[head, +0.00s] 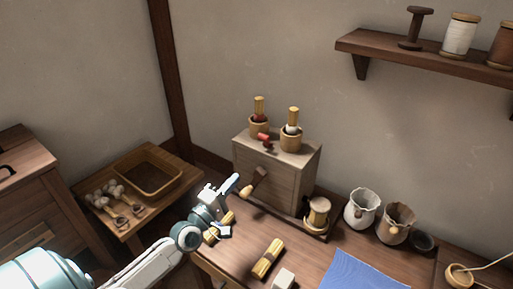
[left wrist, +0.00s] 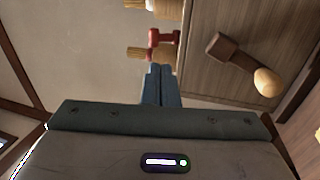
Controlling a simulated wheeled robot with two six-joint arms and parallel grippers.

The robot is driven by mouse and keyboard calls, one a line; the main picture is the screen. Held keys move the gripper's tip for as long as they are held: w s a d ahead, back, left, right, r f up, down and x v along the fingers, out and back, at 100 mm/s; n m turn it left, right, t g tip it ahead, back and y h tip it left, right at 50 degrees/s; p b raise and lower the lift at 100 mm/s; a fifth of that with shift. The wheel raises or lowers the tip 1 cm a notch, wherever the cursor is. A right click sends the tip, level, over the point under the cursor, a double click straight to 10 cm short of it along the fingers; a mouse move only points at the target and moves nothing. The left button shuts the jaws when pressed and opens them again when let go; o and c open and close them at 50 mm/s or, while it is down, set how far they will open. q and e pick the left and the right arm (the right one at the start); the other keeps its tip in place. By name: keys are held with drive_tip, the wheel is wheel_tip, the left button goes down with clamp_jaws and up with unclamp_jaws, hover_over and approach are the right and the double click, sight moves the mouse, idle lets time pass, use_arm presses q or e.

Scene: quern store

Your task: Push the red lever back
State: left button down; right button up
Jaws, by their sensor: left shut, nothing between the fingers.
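The red lever (head: 264,138) is a short red handle on top of the pale wooden box (head: 255,168), between two wooden cups. In the left wrist view the red lever (left wrist: 162,37) shows at the upper middle, beside the box's side (left wrist: 215,20). My left gripper (head: 234,181) is in front of the box, to its left and lower than the lever. In the left wrist view its fingertips (left wrist: 159,68) are together and empty, and point toward the lever; I cannot tell the gap. My right gripper is not in view.
A wooden crank handle (head: 254,182) sticks out of the box's front, close to my left gripper. Cups with gold-handled items (head: 259,118) (head: 291,138) stand on the box. Yellow bundles (head: 267,258) and a blue cloth (head: 362,272) lie on the table.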

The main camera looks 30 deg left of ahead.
use_arm(q)
drive_tip(key=shift+w+a+r+n, duration=0.1)
drive_tip(key=shift+a+r+n, duration=0.25)
drive_tip(key=shift+a+n, duration=0.05)
drive_tip(key=shift+w, duration=0.1)
approach(262, 139)
drive_tip(key=x, duration=0.5)
drive_tip(key=shift+w, duration=0.35)
drive_tip(key=shift+w+d+r, duration=0.1)
drive_tip(key=shift+w, duration=0.45)
